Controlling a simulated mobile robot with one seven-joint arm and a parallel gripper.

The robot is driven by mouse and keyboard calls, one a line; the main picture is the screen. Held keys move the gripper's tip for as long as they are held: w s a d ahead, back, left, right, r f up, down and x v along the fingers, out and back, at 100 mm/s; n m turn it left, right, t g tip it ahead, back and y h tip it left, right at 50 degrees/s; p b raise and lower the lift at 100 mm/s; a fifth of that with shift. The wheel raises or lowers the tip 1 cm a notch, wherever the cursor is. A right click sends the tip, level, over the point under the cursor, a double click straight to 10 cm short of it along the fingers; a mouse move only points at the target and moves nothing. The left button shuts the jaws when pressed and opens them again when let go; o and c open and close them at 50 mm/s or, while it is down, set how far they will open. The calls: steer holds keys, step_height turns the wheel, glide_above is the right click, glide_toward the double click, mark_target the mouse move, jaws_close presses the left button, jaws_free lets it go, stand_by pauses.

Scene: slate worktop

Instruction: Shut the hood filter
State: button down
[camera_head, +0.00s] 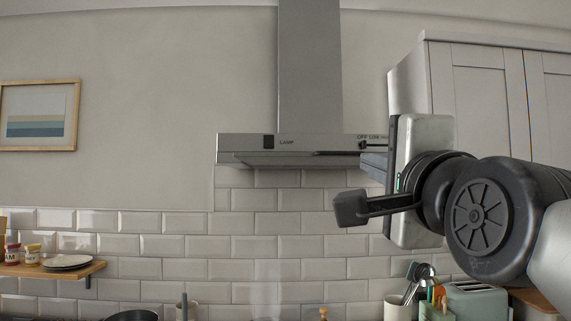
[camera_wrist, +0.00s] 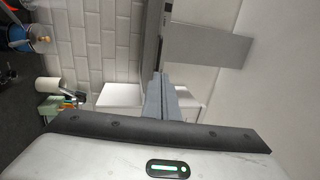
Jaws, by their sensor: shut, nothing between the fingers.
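The range hood (camera_head: 320,143) is a grey metal band on the wall with a chimney above it. Its filter (camera_head: 290,159) shows as a thin panel along the underside, seen nearly edge-on; I cannot tell how far it hangs open. My gripper (camera_head: 364,164) is at the hood's right end, just below its front edge, with its fingers together and empty. In the wrist view the fingers (camera_wrist: 157,76) point up the picture towards the hood (camera_wrist: 152,35), which appears turned on its side. I cannot tell whether the fingertips touch the hood or the filter.
A white wall cabinet (camera_head: 475,95) stands right of the hood, behind my arm. Below are a utensil pot (camera_head: 397,308), a toaster (camera_head: 478,299) and a dark pan (camera_head: 132,316). A wooden shelf (camera_head: 50,270) is at the left. The tiled wall under the hood is clear.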

mark_target(343, 154)
steer(key=w+p, duration=0.1)
steer(key=w, duration=0.3)
steer(key=w+r+p, duration=0.1)
steer(key=w, duration=0.4)
steer(key=w+r+p, duration=0.1)
steer(key=w, duration=0.3)
steer(key=shift+w+a+r, duration=0.1)
steer(key=shift+w+a, duration=0.05)
steer(key=shift+w, duration=0.15)
steer(key=shift+w, duration=0.1)
